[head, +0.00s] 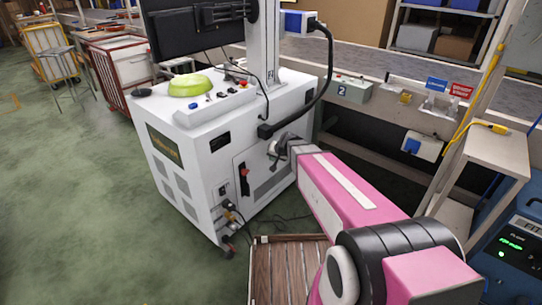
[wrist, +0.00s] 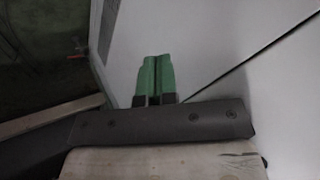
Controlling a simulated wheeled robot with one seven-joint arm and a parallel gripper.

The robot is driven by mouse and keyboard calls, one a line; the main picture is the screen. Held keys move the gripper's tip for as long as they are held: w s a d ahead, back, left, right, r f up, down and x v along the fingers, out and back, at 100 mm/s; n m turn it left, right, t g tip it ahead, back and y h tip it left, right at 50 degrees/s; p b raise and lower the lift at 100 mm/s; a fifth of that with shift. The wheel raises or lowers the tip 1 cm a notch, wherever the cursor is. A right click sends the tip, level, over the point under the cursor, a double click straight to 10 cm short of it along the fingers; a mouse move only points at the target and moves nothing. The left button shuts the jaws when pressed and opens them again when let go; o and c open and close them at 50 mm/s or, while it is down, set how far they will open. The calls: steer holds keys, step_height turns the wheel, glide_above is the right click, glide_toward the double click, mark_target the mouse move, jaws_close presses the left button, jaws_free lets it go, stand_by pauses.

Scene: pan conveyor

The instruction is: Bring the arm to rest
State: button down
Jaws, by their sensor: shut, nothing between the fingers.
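My pink arm (head: 345,198) reaches from the lower right of the head view toward the white cabinet (head: 190,160), its grey far end in front of the cabinet's side. I cannot make out the fingers in the head view. In the wrist view my gripper (wrist: 155,62) shows two green fingers side by side, pressed together with nothing between them. Pale panels with a dark diagonal seam (wrist: 245,72) lie behind and to the right of the fingers. I cannot tell whether the fingers touch them.
A slatted wooden pallet (head: 286,268) lies on the floor beside my arm. A monitor (head: 195,28) and a green-yellow domed object (head: 189,85) are on the cabinet. A wooden stand (head: 497,150) and a blue device (head: 515,245) are at the right. Green floor (head: 75,190) is clear at left.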

steer(key=s+d+r, duration=0.1)
steer(key=s+r, duration=0.5)
steer(key=r, duration=0.2)
steer(key=s+d+f+g+h, duration=0.2)
steer(key=s+d+f+g, duration=0.1)
steer(key=s+d, duration=0.4)
steer(key=s+d+f+n+g+h, duration=0.1)
steer(key=s+d+f+g+h, duration=0.1)
steer(key=s+d, duration=0.5)
steer(key=shift+s+d+f+g+h, duration=0.25)
steer(key=shift+d+f+g, duration=0.2)
steer(key=shift+f, duration=0.3)
steer(key=shift+w, duration=0.1)
